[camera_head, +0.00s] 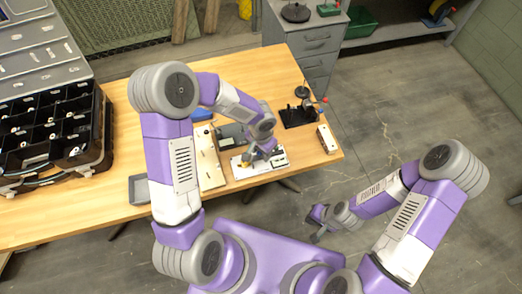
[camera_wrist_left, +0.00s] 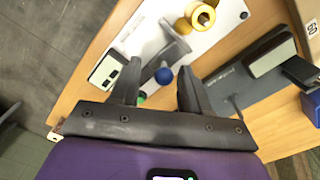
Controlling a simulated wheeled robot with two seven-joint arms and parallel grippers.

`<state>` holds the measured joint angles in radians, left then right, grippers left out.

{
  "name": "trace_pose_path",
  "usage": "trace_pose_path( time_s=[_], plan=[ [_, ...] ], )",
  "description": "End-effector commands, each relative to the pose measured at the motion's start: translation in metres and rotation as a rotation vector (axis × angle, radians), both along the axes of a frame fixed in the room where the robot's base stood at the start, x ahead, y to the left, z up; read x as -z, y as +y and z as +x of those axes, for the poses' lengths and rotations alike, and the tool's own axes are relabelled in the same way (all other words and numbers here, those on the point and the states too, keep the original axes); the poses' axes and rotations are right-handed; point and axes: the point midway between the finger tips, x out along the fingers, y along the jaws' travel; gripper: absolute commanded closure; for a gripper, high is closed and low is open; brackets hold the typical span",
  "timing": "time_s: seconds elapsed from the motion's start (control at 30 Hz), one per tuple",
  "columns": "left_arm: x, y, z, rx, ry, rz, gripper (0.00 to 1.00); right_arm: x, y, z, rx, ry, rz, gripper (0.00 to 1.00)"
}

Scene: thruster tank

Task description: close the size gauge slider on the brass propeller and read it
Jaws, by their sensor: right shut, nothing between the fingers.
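The brass propeller (camera_wrist_left: 200,15) sits on a white board (camera_wrist_left: 225,15), near the grey size gauge. The gauge slider (camera_wrist_left: 172,52) is a grey bar with a blue knob (camera_wrist_left: 163,75); a green knob (camera_wrist_left: 141,97) shows just below. A small readout box (camera_wrist_left: 108,70) lies at the board's left, its digits not legible. My left gripper (camera_wrist_left: 160,66) is open, its fingers either side of the blue knob in the picture; whether they touch it I cannot tell. In the head view my left gripper (camera_head: 257,156) hides part of the gauge. My right gripper (camera_head: 317,235) is shut and empty, off the table.
A black divided case (camera_head: 50,130) stands at the table's left. A pale wooden board (camera_head: 208,160) lies left of the white board. A grey tray (camera_head: 139,188) is at the front.

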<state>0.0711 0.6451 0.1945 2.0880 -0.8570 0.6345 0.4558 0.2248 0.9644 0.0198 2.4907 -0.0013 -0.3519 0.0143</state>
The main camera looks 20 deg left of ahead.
Motion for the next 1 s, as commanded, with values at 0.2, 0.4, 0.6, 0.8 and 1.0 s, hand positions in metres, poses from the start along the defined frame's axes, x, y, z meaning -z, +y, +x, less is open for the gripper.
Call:
trace_pose_path(
  time_s=[0.2,0.4,0.6,0.8,1.0],
  plan=[
    [-0.008,0.0,0.0,0.0,-0.001,0.001,0.54,-0.003,0.0,0.0,0.0,0.0,0.0,1.0],
    [-0.043,0.0,0.001,0.0,-0.005,0.0,0.54,-0.013,0.0,0.0,0.0,0.0,0.0,1.0],
    [-0.069,0.0,0.0,0.0,-0.003,0.001,0.54,-0.019,0.0,0.0,0.0,0.0,0.0,1.0],
    [-0.076,0.0,0.0,0.0,0.0,0.0,0.54,-0.02,0.0,0.0,0.0,0.0,0.0,1.0],
    [-0.076,0.0,0.0,0.0,0.0,0.0,0.54,-0.02,0.0,0.0,0.0,0.0,0.0,1.0]
  ],
)
